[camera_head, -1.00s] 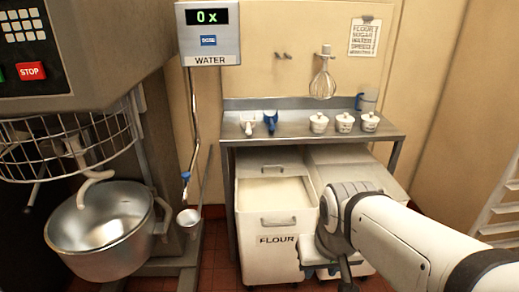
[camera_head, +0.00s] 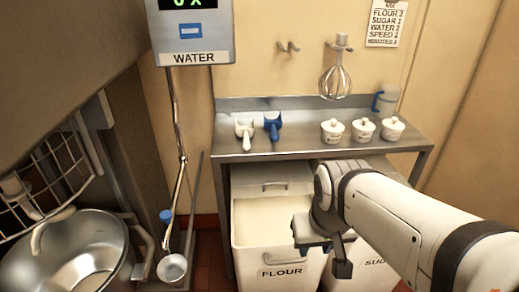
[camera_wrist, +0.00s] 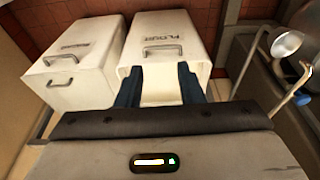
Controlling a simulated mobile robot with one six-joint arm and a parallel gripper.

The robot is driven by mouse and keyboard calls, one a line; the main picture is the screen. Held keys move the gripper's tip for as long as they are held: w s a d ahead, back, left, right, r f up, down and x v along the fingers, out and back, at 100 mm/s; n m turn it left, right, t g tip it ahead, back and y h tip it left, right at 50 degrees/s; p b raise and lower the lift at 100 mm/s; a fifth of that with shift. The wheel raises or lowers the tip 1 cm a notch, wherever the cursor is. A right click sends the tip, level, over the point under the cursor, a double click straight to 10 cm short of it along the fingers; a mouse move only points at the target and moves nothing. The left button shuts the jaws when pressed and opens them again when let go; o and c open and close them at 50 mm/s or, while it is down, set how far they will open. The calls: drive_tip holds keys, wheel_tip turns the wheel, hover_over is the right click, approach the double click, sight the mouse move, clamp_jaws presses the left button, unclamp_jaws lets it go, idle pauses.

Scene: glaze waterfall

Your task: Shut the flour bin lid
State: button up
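The white flour bin (camera_head: 270,258), labelled FLOUR, stands under the steel table. Its top is open at the front and pale flour (camera_head: 272,220) shows inside. The lid section (camera_head: 268,176) with a handle is at the back of the top, partly under the table. My gripper (camera_head: 328,256) is at the bin's right front side in the head view. In the wrist view my gripper (camera_wrist: 160,88) has its two dark fingers apart, with nothing held between them. The flour bin (camera_wrist: 160,28) lies ahead, its front handle (camera_wrist: 162,50) just beyond the fingers.
A sugar bin (camera_head: 372,274) stands right of the flour bin, partly hidden by my arm. Scoops (camera_head: 272,126) and lidded pots (camera_head: 363,129) sit on the steel table (camera_head: 300,143). A mixer bowl (camera_head: 70,255) and water pipe (camera_head: 180,150) are at left.

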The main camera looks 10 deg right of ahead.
drive_tip(key=w+d+f+n+t+h+b, duration=0.1)
drive_tip(key=w+d+f+n+t+b, duration=0.2)
drive_tip(key=w, duration=0.5)
drive_tip(key=w+d+f+n+t+h+b, duration=0.1)
drive_tip(key=w+d+f+b, duration=0.1)
drive_tip(key=w+f+b, duration=0.4)
drive_tip(key=n+t+y+b, duration=0.3)
drive_tip(key=n+t+b, duration=0.4)
drive_tip(key=n+b, duration=0.35)
approach(277, 184)
drive_tip(key=s+d+r, duration=0.2)
drive_tip(key=d+r, duration=0.3)
drive_tip(key=w+a+f+n+y+b, duration=0.1)
drive_tip(key=w+a+f+n, duration=0.1)
drive_tip(key=w+f, duration=0.1)
drive_tip(key=w+a+f+n+y+b, duration=0.1)
drive_tip(key=w+f+n+y+b, duration=0.1)
drive_tip(key=w, duration=0.3)
drive_tip(key=w+a+f+n+t+y+b, duration=0.1)
drive_tip(key=w+a+f+n+y, duration=0.1)
drive_tip(key=w+f+n, duration=0.1)
drive_tip(key=shift+w+a+f+b, duration=0.35)
drive_tip(key=shift+w+f+b, duration=0.05)
drive_tip(key=shift+w+f, duration=0.1)
drive_tip(key=shift+c, duration=0.2)
